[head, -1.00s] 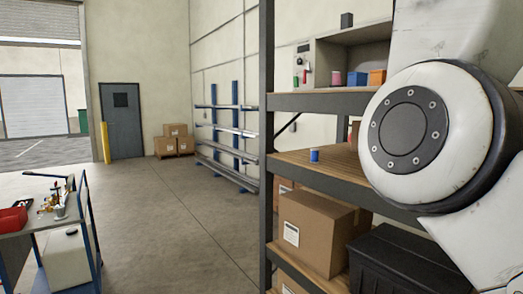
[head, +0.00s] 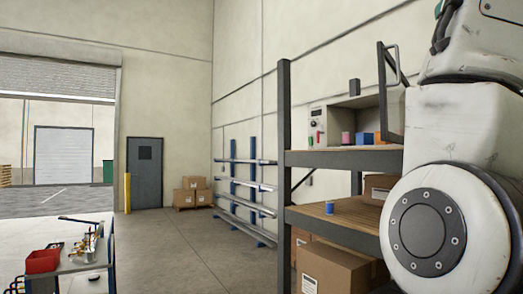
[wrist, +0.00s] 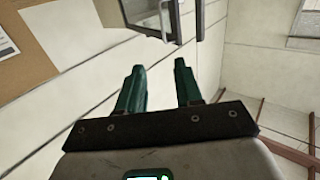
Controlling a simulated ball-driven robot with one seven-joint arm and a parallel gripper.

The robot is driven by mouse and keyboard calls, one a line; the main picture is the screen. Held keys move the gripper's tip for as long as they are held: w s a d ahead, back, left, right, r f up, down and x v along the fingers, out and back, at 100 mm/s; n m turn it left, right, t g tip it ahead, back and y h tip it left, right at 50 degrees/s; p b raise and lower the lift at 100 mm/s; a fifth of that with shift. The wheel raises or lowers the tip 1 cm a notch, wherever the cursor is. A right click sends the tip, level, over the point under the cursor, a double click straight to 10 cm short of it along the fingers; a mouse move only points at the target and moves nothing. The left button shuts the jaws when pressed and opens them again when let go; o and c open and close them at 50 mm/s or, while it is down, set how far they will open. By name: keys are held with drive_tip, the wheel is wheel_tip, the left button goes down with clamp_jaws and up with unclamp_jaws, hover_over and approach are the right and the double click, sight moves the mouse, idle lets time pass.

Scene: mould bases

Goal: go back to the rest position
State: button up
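My gripper (wrist: 159,84) shows in the wrist view, with two green fingers standing apart and nothing between them. Behind the fingers are a pale wall and, at the top, part of a grey metal frame (wrist: 155,20). In the head view my white arm fills the right side, and the gripper's fingers are not seen there.
A shelf rack (head: 330,160) stands close to my arm. A cart (head: 85,262) with a red bin (head: 43,261) is at lower left. The floor (head: 190,245) between is clear.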

drive_tip(key=w+a+f+g, duration=0.1)
drive_tip(key=w+f, duration=0.3)
drive_tip(key=f, duration=0.6)
drive_tip(key=w+f+n+g+y, duration=0.15)
drive_tip(key=w+f, duration=0.25)
drive_tip(key=f, duration=0.5)
drive_tip(key=w+a+f+g+h, duration=0.1)
drive_tip(key=w+f, duration=0.3)
drive_tip(key=f, duration=0.6)
drive_tip(key=s+a+f+g+y+b, duration=0.1)
drive_tip(key=s+f+g+b, duration=0.2)
drive_tip(key=f, duration=2.7)
drive_tip(key=s+a+f+g+y, duration=0.1)
drive_tip(key=s+f+g, duration=0.2)
drive_tip(key=s+f, duration=0.7)
drive_tip(key=s+a+f+g+y, duration=0.1)
drive_tip(key=s+f+g, duration=0.2)
drive_tip(key=s+f, duration=0.8)
drive_tip(key=s+a+f+g, duration=0.3)
drive_tip(key=s+f, duration=1.2)
drive_tip(key=s, duration=0.3)
drive_tip(key=shift+s+a+f+g+y, duration=0.15)
drive_tip(key=shift+s+f+g+y, duration=0.1)
drive_tip(key=shift+s+g+y, duration=0.15)
